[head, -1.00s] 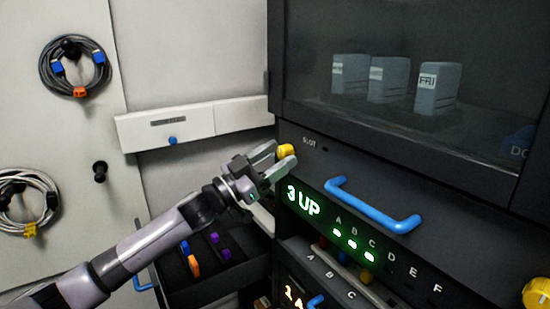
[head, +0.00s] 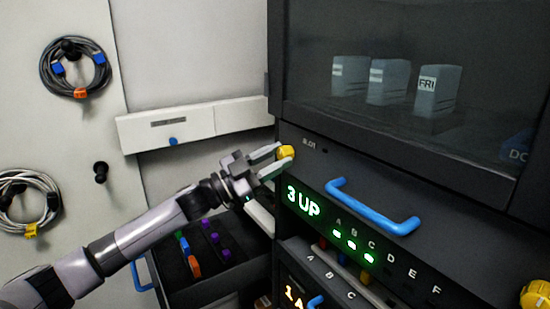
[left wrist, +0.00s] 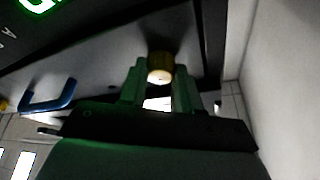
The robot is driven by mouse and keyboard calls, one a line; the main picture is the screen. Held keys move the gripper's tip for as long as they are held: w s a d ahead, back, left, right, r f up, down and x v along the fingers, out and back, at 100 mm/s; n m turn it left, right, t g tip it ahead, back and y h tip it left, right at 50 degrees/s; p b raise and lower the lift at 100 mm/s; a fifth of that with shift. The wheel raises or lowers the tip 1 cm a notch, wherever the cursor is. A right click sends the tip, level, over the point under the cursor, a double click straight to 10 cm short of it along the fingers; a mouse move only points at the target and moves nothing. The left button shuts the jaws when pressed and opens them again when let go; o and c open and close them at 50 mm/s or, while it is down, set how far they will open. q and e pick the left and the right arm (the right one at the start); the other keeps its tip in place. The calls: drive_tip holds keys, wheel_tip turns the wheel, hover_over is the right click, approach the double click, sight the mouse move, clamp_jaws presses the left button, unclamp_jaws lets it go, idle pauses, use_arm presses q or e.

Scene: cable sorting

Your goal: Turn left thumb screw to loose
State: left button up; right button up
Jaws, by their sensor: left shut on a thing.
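The left thumb screw is a yellow knob (head: 286,152) at the upper left corner of the dark panel marked SLOT. My left gripper (head: 275,160) comes in from the left, and its two grey fingers are shut on the knob. The left wrist view also shows the yellow knob (left wrist: 161,65) between the tips of the two fingers (left wrist: 160,78). Another yellow thumb screw (head: 536,294) sits at the far right edge of the head view. My right gripper is out of view.
A blue handle (head: 373,206) sticks out of the panel, right of my gripper. Below it a green display (head: 304,200) reads 3 UP. An open drawer (head: 225,270) with coloured connectors lies under my arm. Coiled cables (head: 75,67) hang on the left wall panel.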

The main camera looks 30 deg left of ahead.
use_arm(q)
drive_tip(key=m+g, duration=0.1)
drive_tip(key=m, duration=0.1)
drive_tip(key=m+g+h+p, duration=0.1)
drive_tip(key=m, duration=0.2)
drive_tip(key=m+g, duration=0.1)
drive_tip(key=m, duration=0.2)
drive_tip(key=shift+a+r+h+p, duration=0.2)
drive_tip(key=shift+r+h+p, duration=0.1)
drive_tip(key=shift+h, duration=0.1)
drive_tip(key=m+g+p, duration=0.1)
drive_tip(key=m+g, duration=0.1)
drive_tip(key=m, duration=0.3)
drive_tip(key=shift+r, duration=0.1)
drive_tip(key=shift+m+g+y+p, duration=0.55)
drive_tip(key=shift+m+p, duration=0.25)
drive_tip(key=shift+m, duration=0.7)
drive_tip(key=o, duration=1.1)
drive_tip(key=shift+c, duration=0.2)
drive_tip(key=b+v, duration=0.3)
drive_tip(key=v, duration=0.4)
